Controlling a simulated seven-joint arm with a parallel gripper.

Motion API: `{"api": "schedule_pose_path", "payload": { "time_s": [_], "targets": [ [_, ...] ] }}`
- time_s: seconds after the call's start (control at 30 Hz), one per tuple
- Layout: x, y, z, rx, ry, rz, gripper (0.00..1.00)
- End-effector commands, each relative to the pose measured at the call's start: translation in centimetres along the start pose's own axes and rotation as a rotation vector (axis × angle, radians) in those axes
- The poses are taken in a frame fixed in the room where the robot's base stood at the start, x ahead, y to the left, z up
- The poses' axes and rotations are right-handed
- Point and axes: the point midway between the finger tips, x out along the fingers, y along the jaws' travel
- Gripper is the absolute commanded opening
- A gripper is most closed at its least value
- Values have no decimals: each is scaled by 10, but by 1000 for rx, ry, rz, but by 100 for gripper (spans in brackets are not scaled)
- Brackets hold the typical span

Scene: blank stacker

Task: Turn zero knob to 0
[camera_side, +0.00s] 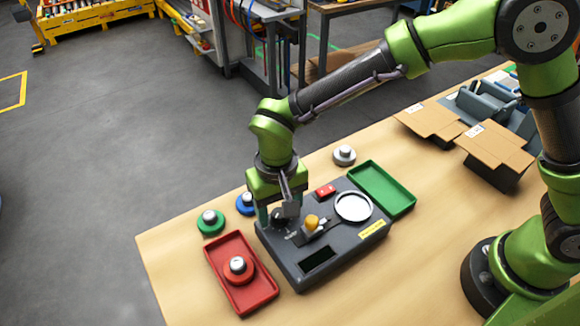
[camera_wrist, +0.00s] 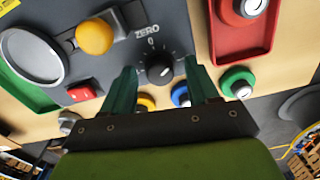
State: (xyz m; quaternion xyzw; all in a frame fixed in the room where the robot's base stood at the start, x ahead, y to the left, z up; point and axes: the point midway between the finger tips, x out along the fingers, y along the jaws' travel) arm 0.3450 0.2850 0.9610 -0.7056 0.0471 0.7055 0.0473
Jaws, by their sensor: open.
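The zero knob (camera_wrist: 159,70) is a round black knob on the dark grey stacker panel (camera_wrist: 180,20). In the wrist view the word ZERO, a 0 and small dial ticks are printed beside it. A small pale mark shows on the knob, but I cannot tell exactly where it points. My gripper (camera_wrist: 160,68) is open, with one teal finger on each side of the knob; I cannot tell whether either touches it. In the side view my gripper (camera_side: 278,214) points down at the left end of the machine (camera_side: 345,246) and largely hides the knob.
An orange ball-topped lever (camera_side: 311,222) stands close beside the knob. The machine also has a white round pan (camera_side: 353,207) and a red button (camera_side: 326,190). A red tray (camera_side: 265,291), green tray (camera_side: 403,203), green weight (camera_side: 210,222) and blue weight (camera_side: 245,204) are around it.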

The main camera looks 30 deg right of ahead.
Motion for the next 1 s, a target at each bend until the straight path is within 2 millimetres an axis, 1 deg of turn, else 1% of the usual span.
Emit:
{"api": "schedule_pose_path", "payload": {
  "time_s": [0.07, 0.1, 0.27, 0.4, 0.43, 0.47, 0.77, 1.0],
  "targets": [
    [0, 0, 0, 0, 0, 0, 59],
    [0, 0, 0, 0, 0, 0, 56],
    [0, 0, 0, 0, 0, 0, 32],
    [0, 0, 0, -1, 0, 0, 10],
    [0, 0, 0, -1, 0, 0, 6],
    [0, 0, 0, -1, 0, 0, 3],
    [-1, 0, 0, -42, 0, 0, 3],
    [-1, 0, 0, -183, 0, 0, 3]
  ]
}}
